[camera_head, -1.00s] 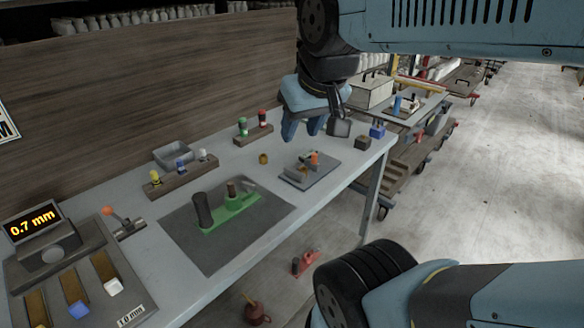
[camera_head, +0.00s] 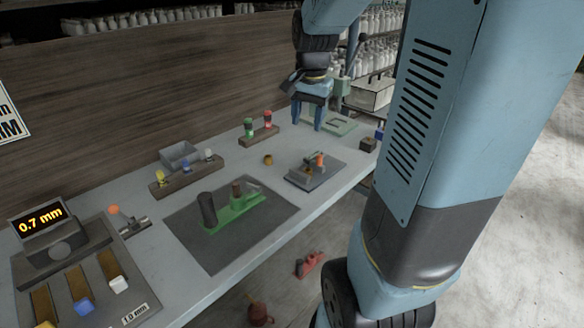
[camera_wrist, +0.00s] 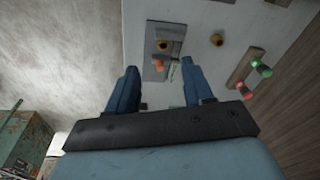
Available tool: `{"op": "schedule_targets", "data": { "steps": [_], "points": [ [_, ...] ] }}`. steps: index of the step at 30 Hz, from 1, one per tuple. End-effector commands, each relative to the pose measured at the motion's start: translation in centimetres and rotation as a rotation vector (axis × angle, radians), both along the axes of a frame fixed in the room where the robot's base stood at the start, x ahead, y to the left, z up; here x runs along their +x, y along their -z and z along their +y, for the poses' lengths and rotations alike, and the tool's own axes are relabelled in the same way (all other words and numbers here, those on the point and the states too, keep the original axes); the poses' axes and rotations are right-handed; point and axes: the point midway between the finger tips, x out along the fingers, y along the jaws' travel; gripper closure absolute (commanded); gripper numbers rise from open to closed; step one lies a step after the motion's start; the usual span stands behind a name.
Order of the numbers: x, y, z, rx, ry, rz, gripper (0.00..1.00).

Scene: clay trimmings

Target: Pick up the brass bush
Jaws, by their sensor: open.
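The brass bush (camera_head: 268,159) is a small brass-coloured ring standing on the grey bench (camera_head: 180,228), left of a small grey fixture plate (camera_head: 332,174) with an orange-tipped clamp (camera_head: 319,158). In the wrist view the bush (camera_wrist: 217,39) lies beyond the right fingertip. My gripper (camera_head: 308,127) is open and empty, pointing down above the far part of the bench, behind and right of the bush. Its two blue fingers also show in the wrist view (camera_wrist: 160,66), well apart.
A wooden block with green and red pegs (camera_head: 258,136) stands just behind the bush. A grey tray (camera_head: 181,155), a peg rack (camera_head: 186,176) and a dark mat (camera_head: 215,262) with a green fixture (camera_head: 235,213) are left. A wooden panel (camera_head: 130,95) backs the bench.

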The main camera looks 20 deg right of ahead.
Motion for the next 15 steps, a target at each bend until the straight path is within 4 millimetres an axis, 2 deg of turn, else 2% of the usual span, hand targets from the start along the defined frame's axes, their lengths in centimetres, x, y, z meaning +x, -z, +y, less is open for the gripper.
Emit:
{"op": "schedule_targets", "data": {
  "steps": [1,6,9,15],
  "points": [
    [1.1,1.1,-0.9,0.011,0.055,0.026,0.49],
    [3.8,4.3,-3.2,0.038,0.226,0.088,0.49],
    [4.9,5.8,-4.3,0.048,0.305,0.116,0.49],
    [6.0,7.6,-5.5,0.057,0.389,0.145,0.49]
  ]
}}
